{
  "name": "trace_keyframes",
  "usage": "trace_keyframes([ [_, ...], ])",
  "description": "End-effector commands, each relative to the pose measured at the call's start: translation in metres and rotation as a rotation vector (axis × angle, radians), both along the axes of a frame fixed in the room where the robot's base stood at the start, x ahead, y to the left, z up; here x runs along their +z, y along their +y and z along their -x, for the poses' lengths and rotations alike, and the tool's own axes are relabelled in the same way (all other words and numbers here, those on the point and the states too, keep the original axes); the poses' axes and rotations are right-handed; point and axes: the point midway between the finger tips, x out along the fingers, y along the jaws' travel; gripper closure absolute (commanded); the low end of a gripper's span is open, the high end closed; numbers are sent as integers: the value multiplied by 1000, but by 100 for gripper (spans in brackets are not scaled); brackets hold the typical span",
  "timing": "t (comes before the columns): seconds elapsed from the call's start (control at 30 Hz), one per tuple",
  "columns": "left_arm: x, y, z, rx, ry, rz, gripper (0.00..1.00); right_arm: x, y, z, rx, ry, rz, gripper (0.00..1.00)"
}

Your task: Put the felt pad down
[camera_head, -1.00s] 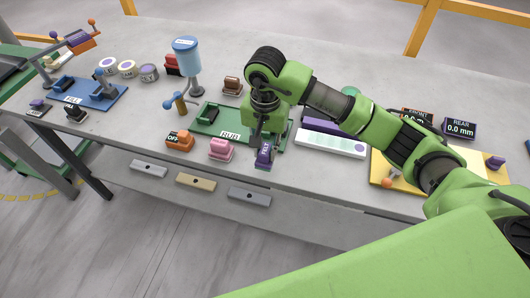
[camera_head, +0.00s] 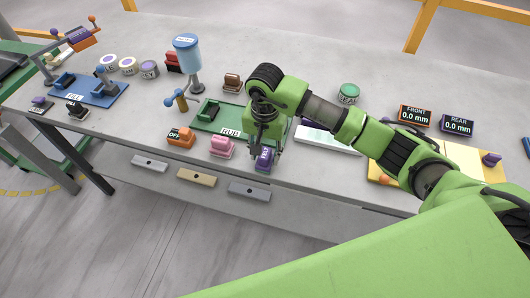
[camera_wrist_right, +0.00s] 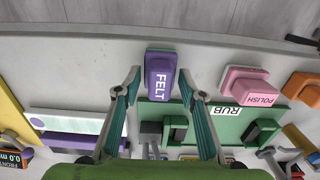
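The purple felt pad (camera_head: 264,160), labelled FELT, sits upright on the grey slab near its front edge, just in front of the green RUB plate (camera_head: 208,122). It also shows in the right wrist view (camera_wrist_right: 160,72), with its label facing the camera. My right gripper (camera_head: 266,148) is above and around the pad. In the wrist view its two fingertips (camera_wrist_right: 160,75) are spread, one on each side of the pad, with a visible gap on both sides. My left gripper is not in view.
A pink POLISH pad (camera_head: 222,148) and an orange pad (camera_head: 180,137) stand to the left along the front edge. A white tray (camera_head: 328,140) lies to the right.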

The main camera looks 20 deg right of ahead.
Motion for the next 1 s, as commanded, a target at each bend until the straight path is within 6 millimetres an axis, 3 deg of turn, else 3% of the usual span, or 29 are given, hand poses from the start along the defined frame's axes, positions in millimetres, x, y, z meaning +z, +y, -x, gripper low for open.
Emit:
trace_keyframes([
  [0.33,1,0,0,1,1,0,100,8,0,-1,0,-3,-1,63],
  [0.8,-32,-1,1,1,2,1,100,101,0,-1,0,-4,1,63],
  [1.0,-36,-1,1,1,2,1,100,120,0,0,0,-1,0,63],
])
